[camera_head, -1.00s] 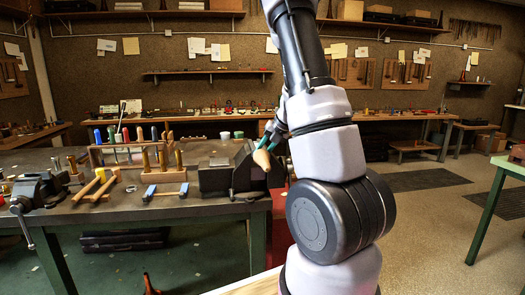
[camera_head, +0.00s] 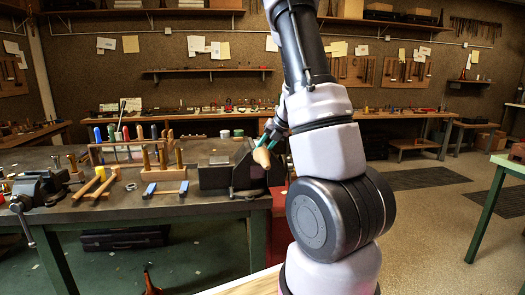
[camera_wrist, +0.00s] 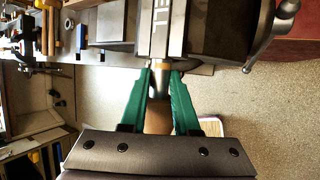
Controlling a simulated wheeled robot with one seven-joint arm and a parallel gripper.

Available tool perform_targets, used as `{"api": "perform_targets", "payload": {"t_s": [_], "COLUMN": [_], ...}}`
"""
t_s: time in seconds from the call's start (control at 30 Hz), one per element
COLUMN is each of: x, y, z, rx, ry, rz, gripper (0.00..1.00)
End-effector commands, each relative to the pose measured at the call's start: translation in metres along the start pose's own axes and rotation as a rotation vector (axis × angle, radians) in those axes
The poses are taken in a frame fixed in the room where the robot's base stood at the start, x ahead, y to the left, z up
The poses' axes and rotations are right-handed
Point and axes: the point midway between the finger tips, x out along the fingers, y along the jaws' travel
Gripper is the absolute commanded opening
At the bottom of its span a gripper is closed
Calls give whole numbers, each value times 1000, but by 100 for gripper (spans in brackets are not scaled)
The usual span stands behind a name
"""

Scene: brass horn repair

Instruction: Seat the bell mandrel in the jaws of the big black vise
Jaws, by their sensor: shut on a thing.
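The big black vise (camera_head: 215,175) stands at the right end of the dark bench. In the wrist view its dark body (camera_wrist: 222,32) fills the upper part. My gripper (camera_head: 267,137) is at the vise's right end. Its teal fingers (camera_wrist: 159,95) are shut on the bell mandrel (camera_wrist: 158,120), whose tan end shows in both views. A grey metal part of the mandrel runs from the fingers toward the vise. A grey face lettered "ELL" (camera_wrist: 158,32) lies beyond. I cannot tell whether the mandrel is between the jaws or only in front of them.
A smaller vise (camera_head: 38,188) is at the bench's left end. The floor right of my arm is open, with dark mats (camera_head: 425,179).

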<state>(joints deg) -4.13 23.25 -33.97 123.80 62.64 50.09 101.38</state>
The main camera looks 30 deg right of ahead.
Motion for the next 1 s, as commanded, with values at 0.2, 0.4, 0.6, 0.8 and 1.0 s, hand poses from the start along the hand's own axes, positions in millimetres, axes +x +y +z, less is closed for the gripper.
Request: {"api": "perform_targets", "payload": {"t_s": [0.2, 0.4, 0.6, 0.8, 1.0], "x": [0, 1, -12, -51, -88], "y": [0, -1, 0, 1, 0], "z": [0, -1, 0, 1, 1], "rx": [0, 0, -2, -2, -1], "ry": [-1, 2, -2, -5, -4], "rz": [1, -1, 1, 2, 2], "gripper": [64, 64, 64, 64, 64]}}
